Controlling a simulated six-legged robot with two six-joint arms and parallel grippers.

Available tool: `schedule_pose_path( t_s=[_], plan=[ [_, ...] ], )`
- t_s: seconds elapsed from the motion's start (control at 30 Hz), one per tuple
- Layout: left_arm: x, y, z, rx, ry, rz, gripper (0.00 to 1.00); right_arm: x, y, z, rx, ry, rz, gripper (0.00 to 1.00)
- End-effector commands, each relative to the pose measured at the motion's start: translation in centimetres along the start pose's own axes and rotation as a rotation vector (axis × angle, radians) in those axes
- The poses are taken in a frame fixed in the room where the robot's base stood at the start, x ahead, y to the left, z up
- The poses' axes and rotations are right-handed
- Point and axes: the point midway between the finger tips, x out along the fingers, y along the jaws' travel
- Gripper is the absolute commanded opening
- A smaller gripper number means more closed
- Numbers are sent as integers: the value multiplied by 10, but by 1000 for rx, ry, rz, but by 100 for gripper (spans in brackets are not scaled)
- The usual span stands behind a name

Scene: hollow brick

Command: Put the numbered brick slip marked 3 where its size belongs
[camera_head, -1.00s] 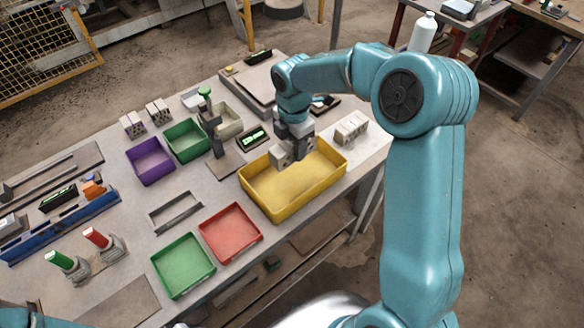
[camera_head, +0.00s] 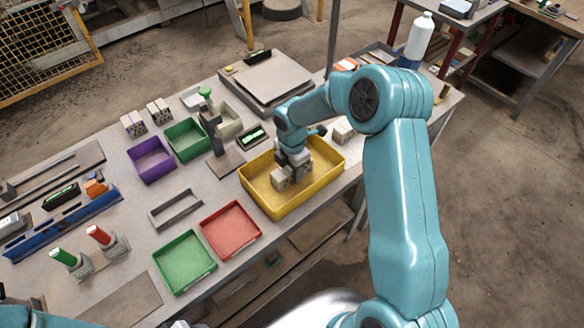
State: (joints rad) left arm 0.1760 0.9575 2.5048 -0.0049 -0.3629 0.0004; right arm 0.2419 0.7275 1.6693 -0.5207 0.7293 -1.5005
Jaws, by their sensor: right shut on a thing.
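My right gripper (camera_head: 287,172) is low inside the yellow tray (camera_head: 247,193), pointing down. It is shut on a small pale brick piece (camera_head: 280,179), which is at or just above the tray floor; I cannot tell if it touches. No number can be read on it. A purple bin (camera_head: 152,160), a dark green bin (camera_head: 186,140), a red tray (camera_head: 231,229) and a green tray (camera_head: 185,262) look empty. Part of my left arm shows at the lower left; its gripper is out of view.
Pale bricks with holes (camera_head: 133,124) stand behind the purple bin, and a pale block (camera_head: 343,130) stands right of the yellow tray. A grey metal frame (camera_head: 176,210) lies mid-table. Red and green handled tools (camera_head: 107,239) stand at left. A scale-like plate (camera_head: 272,80) lies at the back.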

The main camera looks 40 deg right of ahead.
Motion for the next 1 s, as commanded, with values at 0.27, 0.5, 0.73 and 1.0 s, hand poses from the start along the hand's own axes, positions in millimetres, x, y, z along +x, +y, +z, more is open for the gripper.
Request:
schedule_pose_path(
  t_s=[0.27, 0.5, 0.73, 1.0],
  plan=[
    [1, 0, 0, 0, 0, 0, 35, 1, 0, 0, 0, 0, 0, 72],
    [1, 0, 0, 0, 0, 0, 35, -7, 1, 0, 0, -1, 2, 72],
    [11, -4, 0, 0, 0, 0, 35, -56, 1, 0, 0, -2, 6, 72],
    [18, -6, 0, 0, 0, 0, 35, -108, 0, 0, -1, -1, 3, 72]
  ],
)
